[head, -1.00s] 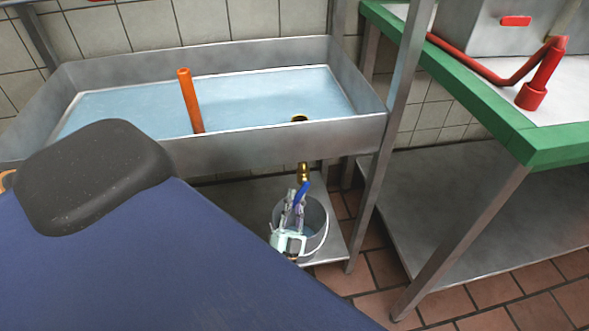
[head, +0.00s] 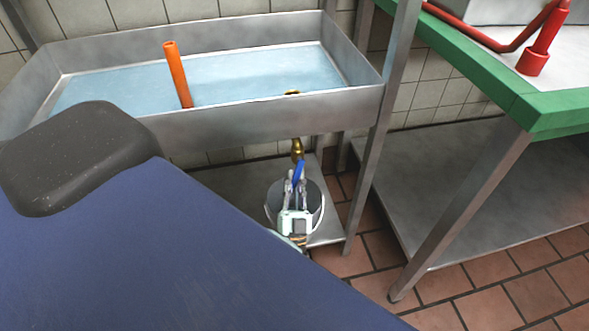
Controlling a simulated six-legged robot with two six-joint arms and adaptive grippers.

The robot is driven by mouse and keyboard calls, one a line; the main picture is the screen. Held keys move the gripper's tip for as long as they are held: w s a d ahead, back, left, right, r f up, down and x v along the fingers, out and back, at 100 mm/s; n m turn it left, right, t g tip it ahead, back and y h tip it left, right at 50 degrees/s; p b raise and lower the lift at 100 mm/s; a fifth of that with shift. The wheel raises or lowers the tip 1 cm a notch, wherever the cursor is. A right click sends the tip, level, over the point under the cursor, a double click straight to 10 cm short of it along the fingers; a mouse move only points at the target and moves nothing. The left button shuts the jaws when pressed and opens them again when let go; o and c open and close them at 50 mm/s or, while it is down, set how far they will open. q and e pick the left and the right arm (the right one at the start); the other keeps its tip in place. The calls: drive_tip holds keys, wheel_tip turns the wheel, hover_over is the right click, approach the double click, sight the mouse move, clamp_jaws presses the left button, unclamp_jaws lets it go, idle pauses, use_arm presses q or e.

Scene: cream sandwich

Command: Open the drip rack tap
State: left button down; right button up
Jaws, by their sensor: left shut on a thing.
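The drip rack (head: 230,128) is a steel trough with light blue liquid in it, at the upper left of the head view. Its brass tap (head: 297,147) hangs below the front wall, with a blue lever (head: 299,172) pointing down. My left gripper (head: 294,183) is below the tap, with its fingers shut on the blue lever. A grey bucket (head: 316,212) stands under the tap, partly hidden by the gripper. My right gripper is not in the view.
An orange standpipe (head: 178,75) rises from the trough. A steel leg (head: 372,150) stands right of the tap. A green-edged table (head: 545,115) with red pipes (head: 537,50) is at the right. Red tile floor (head: 365,255) shows at the bottom.

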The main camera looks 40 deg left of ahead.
use_arm(q)
drive_tip(key=c, duration=1.3)
unclamp_jaws()
